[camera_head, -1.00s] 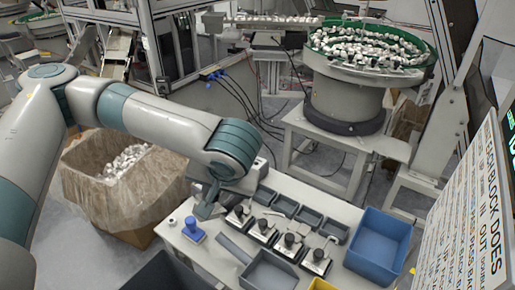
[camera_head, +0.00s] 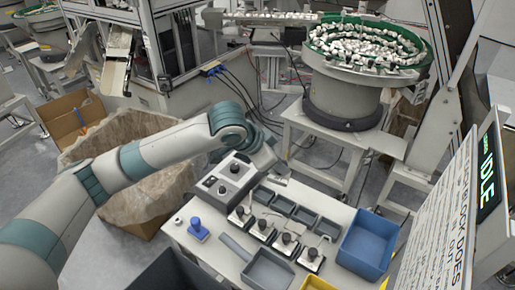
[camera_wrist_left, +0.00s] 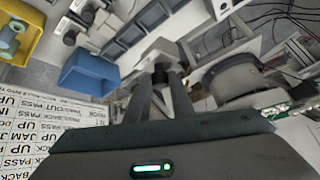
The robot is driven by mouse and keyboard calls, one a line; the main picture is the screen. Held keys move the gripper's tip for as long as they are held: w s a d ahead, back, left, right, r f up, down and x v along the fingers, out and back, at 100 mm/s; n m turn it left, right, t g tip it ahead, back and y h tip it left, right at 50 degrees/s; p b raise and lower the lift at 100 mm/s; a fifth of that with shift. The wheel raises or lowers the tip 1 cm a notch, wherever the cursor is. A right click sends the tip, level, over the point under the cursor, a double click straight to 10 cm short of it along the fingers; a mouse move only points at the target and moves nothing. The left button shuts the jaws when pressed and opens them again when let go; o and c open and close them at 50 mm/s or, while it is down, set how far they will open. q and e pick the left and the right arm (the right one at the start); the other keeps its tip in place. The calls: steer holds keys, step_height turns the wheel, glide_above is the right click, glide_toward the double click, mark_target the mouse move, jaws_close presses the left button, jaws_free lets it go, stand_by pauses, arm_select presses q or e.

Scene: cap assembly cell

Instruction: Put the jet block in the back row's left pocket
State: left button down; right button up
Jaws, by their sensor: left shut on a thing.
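My left gripper (camera_head: 281,170) is over the back edge of the white table, behind the row of dark pockets. In the left wrist view its two fingers (camera_wrist_left: 164,84) are shut on a small dark block (camera_wrist_left: 161,71), which looks like the jet block. In the head view the block is too small to tell. The back row holds several dark grey pockets; its left pocket (camera_head: 263,195) looks empty and lies just in front of the gripper. My right gripper is in neither view.
Black-knobbed fixtures (camera_head: 265,229) stand in front of the pockets. A grey control box (camera_head: 228,181) is at left, with a blue stamp-like piece (camera_head: 198,229) nearby. A blue bin (camera_head: 366,244) is at right, and a grey tray (camera_head: 268,270) in front.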

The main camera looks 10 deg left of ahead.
arm_select(q)
steer(key=w+a+f+m+g+h+p, duration=0.2)
steer(key=w+a+f+h+p, duration=0.1)
steer(key=w+a, duration=0.4)
steer(key=shift+w+a+f+m+p, duration=0.15)
steer(key=shift+f+m+p, duration=0.25)
steer(key=shift+f+p, duration=0.35)
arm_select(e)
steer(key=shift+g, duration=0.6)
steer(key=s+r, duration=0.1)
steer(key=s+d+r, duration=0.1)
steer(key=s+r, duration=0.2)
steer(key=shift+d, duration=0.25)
arm_select(q)
steer(key=shift+f, duration=0.15)
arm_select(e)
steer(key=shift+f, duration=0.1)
arm_select(q)
step_height(320, 180, down, 7)
steer(key=b, duration=0.5)
steer(key=shift+b, duration=0.3)
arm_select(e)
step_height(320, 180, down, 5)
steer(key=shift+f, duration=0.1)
arm_select(q)
steer(key=shift+f+b, duration=1.75)
steer(key=shift+f, duration=1.1)
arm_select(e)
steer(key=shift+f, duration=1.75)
